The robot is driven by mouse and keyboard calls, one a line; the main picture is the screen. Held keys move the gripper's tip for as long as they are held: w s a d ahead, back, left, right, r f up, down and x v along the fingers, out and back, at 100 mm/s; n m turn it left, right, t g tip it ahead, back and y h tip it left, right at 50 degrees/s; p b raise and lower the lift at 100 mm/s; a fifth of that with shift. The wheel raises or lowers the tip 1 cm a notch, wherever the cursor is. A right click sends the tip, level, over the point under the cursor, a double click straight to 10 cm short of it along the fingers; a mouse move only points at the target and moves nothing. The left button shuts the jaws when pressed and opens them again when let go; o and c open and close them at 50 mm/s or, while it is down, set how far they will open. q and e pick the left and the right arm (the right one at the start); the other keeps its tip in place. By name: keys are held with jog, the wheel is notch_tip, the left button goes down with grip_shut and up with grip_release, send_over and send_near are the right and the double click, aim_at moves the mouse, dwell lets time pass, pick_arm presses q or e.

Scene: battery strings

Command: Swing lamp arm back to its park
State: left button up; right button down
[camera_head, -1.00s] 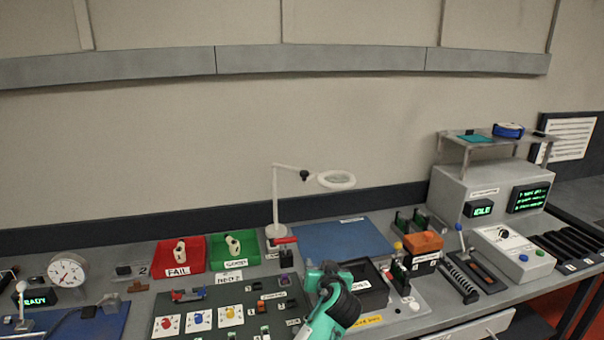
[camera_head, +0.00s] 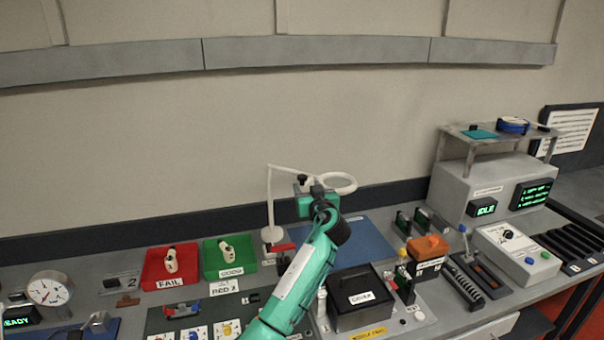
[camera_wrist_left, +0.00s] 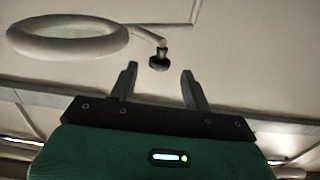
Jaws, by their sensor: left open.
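The white lamp arm (camera_head: 292,171) extends to the right from the top of its upright post. Its ring head (camera_head: 340,183) is at the arm's end, above the blue mat. My left gripper (camera_head: 309,186) is raised to the lamp arm, just left of the ring head. In the left wrist view, the open gripper (camera_wrist_left: 159,82) points at the dark knob (camera_wrist_left: 159,60) below the arm joint. The knob appears just beyond and between the fingertips, and I cannot tell whether they touch. The ring head (camera_wrist_left: 68,38) is at upper left there. My right gripper is not in view.
A red FAIL bin (camera_head: 170,268) and a green GOOD bin (camera_head: 230,257) stand left of the lamp base. A black COVER box (camera_head: 361,300) is below my left arm's right side. The blue mat (camera_head: 362,240) is bare behind it. A grey IDLE machine (camera_head: 480,192) stands right.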

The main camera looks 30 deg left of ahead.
aim_at(302, 176)
pick_arm(q)
jog(key=x, duration=0.2)
jog(key=p+x, duration=0.1)
jog(key=x, duration=0.1)
jog(key=shift+r, duration=0.25)
jog(key=shift+w+a+p, duration=0.25)
jog(key=shift+p, duration=0.15)
jog(key=shift+w+a+f, duration=0.2)
jog(key=shift+w+a, duration=0.2)
jog(key=shift+a, duration=0.05)
jog(key=shift+c, duration=0.4)
grip_shut()
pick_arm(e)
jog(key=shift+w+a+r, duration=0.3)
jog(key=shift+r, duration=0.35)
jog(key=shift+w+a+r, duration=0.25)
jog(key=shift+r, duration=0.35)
